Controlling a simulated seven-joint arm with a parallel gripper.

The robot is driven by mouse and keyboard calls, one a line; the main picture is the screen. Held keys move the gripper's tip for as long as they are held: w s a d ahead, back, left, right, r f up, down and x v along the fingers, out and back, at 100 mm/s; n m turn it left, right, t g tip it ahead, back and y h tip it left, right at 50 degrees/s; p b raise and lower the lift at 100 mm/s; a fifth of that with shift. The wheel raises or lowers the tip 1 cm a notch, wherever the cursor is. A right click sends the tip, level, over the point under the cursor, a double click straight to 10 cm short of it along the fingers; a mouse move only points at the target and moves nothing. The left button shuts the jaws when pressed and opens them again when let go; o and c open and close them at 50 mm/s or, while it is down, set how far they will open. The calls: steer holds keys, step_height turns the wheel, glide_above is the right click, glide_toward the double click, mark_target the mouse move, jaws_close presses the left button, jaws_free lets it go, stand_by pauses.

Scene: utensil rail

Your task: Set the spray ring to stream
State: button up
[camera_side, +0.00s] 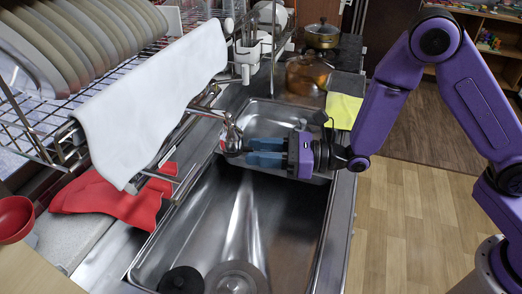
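The faucet's metal spray head (232,138) hangs over the sink, near the divider between the two basins. It has a reddish patch on it. The spray ring is too small to make out, and its setting cannot be read. My gripper (248,152) comes in from the right, level, with its blue fingertips right at the spray head. I cannot tell whether they touch or grip it. A pale streak (243,225) widens downward in the front basin below the head; it may be water or a reflection.
The steel sink (292,225) lies below, with dark round pieces (181,280) at its front. A dish rack with plates (75,45) and a white towel (150,95) stands left. A red cloth (115,200) lies beside the sink; a yellow cloth (343,110) hangs at right.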

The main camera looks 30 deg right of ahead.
steer(key=v, duration=1.7)
steer(key=shift+d, duration=0.15)
steer(key=shift+s, duration=0.1)
stand_by(0.5)
